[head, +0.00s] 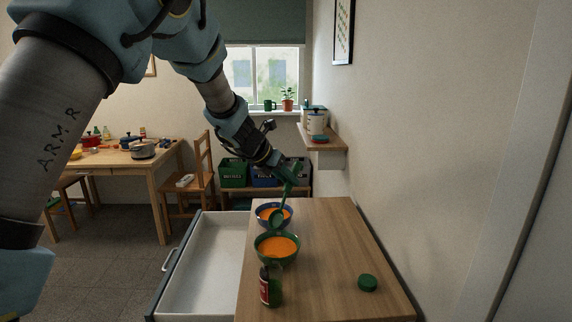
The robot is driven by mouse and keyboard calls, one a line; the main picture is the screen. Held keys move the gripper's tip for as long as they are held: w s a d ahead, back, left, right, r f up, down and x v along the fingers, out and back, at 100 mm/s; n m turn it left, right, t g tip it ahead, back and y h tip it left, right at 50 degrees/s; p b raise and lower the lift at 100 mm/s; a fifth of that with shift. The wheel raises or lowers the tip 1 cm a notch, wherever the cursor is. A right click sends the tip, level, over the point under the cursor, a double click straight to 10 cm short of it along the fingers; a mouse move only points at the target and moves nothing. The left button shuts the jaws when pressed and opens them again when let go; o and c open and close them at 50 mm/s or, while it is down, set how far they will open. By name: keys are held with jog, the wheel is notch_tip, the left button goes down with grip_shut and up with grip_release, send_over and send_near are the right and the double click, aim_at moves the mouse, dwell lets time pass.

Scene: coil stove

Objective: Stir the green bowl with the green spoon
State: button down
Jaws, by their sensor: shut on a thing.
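The green bowl (277,259) stands on the wooden counter and holds orange liquid. A blue bowl (264,209), also with orange liquid, stands just behind it. My gripper (289,178) is shut on the green spoon (277,219), which hangs down with its head low. The spoon's head appears in front of the blue bowl and near the far rim of the green bowl. I cannot tell whether it touches either bowl. The gripper's fingertips are small and partly hidden.
An open white drawer (205,265) juts out at left. The wall bounds the right side.

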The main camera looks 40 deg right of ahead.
jog(key=shift+w+d+y+p, duration=0.15)
jog(key=shift+d+y+p, duration=0.5)
jog(key=shift+p, duration=2.25)
jog(key=shift+d+f+g+y, duration=0.1)
jog(key=shift+f+g+y, duration=0.2)
jog(key=shift+f, duration=0.25)
jog(key=shift+d+f+b, duration=0.2)
jog(key=shift+d+b, duration=0.05)
jog(key=shift+b, duration=0.15)
jog(key=shift+w+d+f+y+p, duration=0.25)
jog(key=shift+d+f+y+p, duration=0.15)
jog(key=shift+y, duration=0.45)
jog(key=f+y, duration=0.1)
jog(key=d+f+g+y, duration=0.1)
jog(key=f+y, duration=0.1)
jog(key=shift+w+d+n, duration=0.3)
jog(key=shift+n, duration=0.1)
